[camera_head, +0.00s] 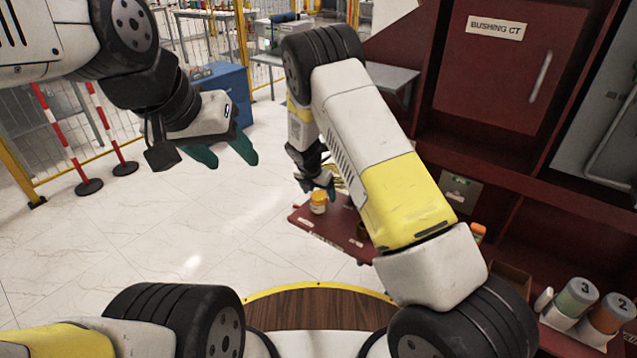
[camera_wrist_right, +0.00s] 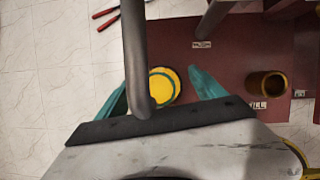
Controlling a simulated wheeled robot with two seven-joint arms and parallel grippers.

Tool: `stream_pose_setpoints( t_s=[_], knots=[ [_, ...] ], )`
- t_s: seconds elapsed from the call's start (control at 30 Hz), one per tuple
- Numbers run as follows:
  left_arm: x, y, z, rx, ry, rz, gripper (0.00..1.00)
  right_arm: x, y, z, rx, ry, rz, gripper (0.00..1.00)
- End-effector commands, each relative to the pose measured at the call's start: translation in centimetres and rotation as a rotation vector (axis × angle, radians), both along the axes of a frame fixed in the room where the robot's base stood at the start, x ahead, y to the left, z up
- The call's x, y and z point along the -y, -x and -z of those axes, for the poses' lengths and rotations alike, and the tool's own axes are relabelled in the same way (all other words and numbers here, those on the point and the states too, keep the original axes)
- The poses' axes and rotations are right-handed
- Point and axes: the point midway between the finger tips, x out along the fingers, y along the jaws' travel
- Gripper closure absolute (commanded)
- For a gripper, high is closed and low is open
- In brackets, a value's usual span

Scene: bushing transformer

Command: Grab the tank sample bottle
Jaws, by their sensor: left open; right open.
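A small bottle with a yellow cap (camera_head: 318,203) stands upright on a dark red shelf (camera_head: 340,238), near its left end. I cannot read a name on it. In the right wrist view its round yellow top (camera_wrist_right: 166,84) lies between the teal fingers, seen from above, with a grey bar partly in front. My right gripper (camera_head: 318,187) is open, just above the bottle, with its fingers to either side; I cannot tell whether they touch it. It also shows in the right wrist view (camera_wrist_right: 157,80). My left gripper (camera_head: 230,155) is open and empty over the floor, to the left.
A brown open cylinder (camera_wrist_right: 267,84) stands on the shelf to the right of the bottle. Bottles marked 3 (camera_head: 577,297) and 2 (camera_head: 612,311) stand at the lower right. The red cabinet (camera_head: 495,65) rises behind.

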Motion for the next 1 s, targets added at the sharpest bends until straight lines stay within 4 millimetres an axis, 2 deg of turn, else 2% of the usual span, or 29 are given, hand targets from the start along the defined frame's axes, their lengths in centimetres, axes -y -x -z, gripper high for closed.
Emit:
stream_pose_setpoints(
  t_s=[0.23,0.63,1.0],
  knots=[
    [0.00,0.00,0.00,0.000,0.000,0.000,0.46,0.04,-0.06,0.18,0.000,0.000,0.000,0.21],
    [0.00,0.00,0.00,0.000,0.000,0.000,0.46,0.02,-0.04,0.15,0.000,0.000,0.001,0.99],
    [0.00,0.00,0.00,0.000,0.000,0.000,0.46,-0.03,-0.04,0.10,0.000,0.000,0.001,1.00]
  ],
)
